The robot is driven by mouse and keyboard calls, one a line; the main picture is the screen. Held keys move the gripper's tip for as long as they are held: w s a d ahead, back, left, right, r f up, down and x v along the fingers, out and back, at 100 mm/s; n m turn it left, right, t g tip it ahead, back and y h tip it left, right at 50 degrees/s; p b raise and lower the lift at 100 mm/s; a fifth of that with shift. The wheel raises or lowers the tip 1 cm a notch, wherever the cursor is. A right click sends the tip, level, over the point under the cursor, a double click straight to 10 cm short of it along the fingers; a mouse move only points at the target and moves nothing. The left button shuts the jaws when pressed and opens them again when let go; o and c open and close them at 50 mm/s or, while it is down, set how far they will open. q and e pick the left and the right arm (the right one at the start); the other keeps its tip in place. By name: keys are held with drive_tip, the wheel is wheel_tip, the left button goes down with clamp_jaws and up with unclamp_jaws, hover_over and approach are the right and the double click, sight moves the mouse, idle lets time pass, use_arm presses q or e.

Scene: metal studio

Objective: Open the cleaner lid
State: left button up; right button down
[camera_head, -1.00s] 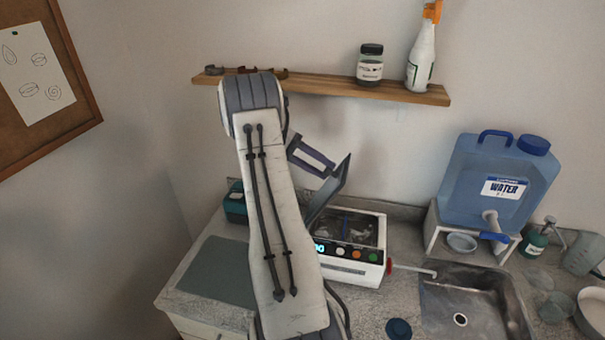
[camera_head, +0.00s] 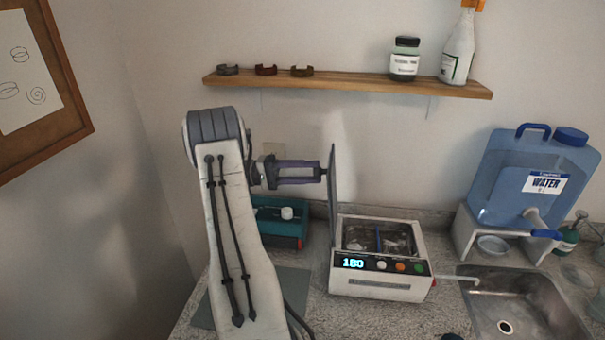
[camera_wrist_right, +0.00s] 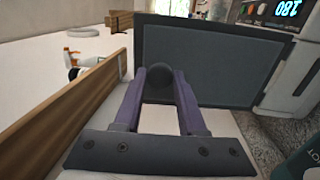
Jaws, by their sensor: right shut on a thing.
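The cleaner (camera_head: 380,288) is a white box on the counter with a lit display reading 180 and coloured buttons. Its basin is uncovered and shows metal inside. The lid (camera_head: 333,200) stands about upright at the cleaner's left side, seen nearly edge-on. In the right wrist view the lid (camera_wrist_right: 205,62) is a dark panel with a round dark knob (camera_wrist_right: 168,80) facing me. My right gripper (camera_head: 322,172) is at the lid's left face, its purple fingers (camera_wrist_right: 165,90) closed around the knob. My left gripper is not in view.
A wooden shelf (camera_head: 350,84) with a jar and spray bottle runs above the cleaner. A teal box (camera_head: 278,222) stands behind my arm. A blue water jug (camera_head: 520,185) on a white stand and a sink (camera_head: 520,310) are at the right.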

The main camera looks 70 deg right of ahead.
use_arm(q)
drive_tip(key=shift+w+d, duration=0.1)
use_arm(e)
drive_tip(key=shift+w+f, duration=0.1)
drive_tip(key=shift+w, duration=0.1)
drive_tip(key=shift+c, duration=2.3)
unclamp_jaws()
